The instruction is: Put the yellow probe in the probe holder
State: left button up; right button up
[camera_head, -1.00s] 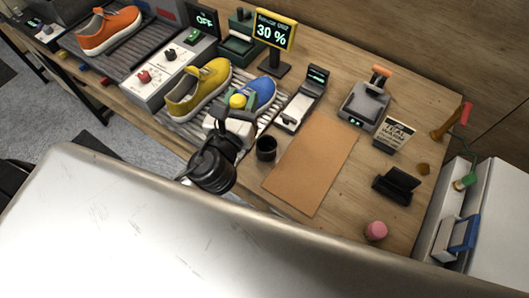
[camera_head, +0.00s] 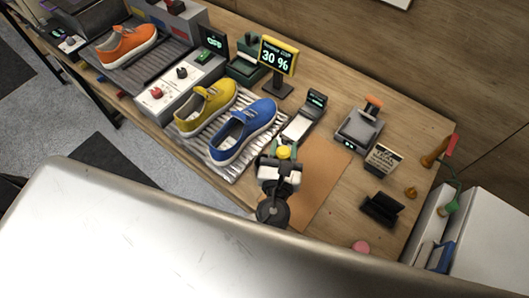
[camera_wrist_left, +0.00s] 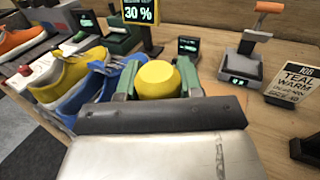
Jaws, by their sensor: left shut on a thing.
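The yellow probe shows as a round yellow top (camera_head: 283,152) at my left gripper (camera_head: 281,148), over the left part of the brown mat. In the left wrist view, the yellow top (camera_wrist_left: 157,79) sits between the two green fingers of the left gripper (camera_wrist_left: 157,76), which is shut on it. The probe's lower part is hidden. I cannot tell for sure which thing is the probe holder; a small device with a screen (camera_head: 301,122) stands just beyond the gripper, and a black cradle (camera_head: 382,208) stands to the right. My right gripper is not in view.
Yellow (camera_head: 208,107) and blue (camera_head: 243,131) sneakers lie on a ribbed rack left of the gripper. A 30 % display (camera_head: 277,57), an orange-handled device (camera_head: 360,131) and a label sign (camera_head: 383,158) stand behind. The brown mat (camera_head: 322,180) is largely bare.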

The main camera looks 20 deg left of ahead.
pick_arm(q)
jog(key=w+a+f+b, duration=0.1)
jog(key=a, duration=0.1)
jog(key=w+a+f+b, duration=0.1)
jog(key=w+f, duration=0.1)
jog(key=w+a+f, duration=0.1)
jog(key=a, duration=0.1)
jog(key=shift+w+a+f+b, duration=0.2)
jog(key=shift+a+f+b, duration=0.1)
jog(key=shift+b, duration=0.1)
jog(key=shift+w+a, duration=0.2)
jog(key=shift+a, duration=0.1)
notch_tip(320, 180, down, 4)
jog(key=b, duration=0.4)
jog(key=shift+f, duration=0.2)
jog(key=o, duration=0.9)
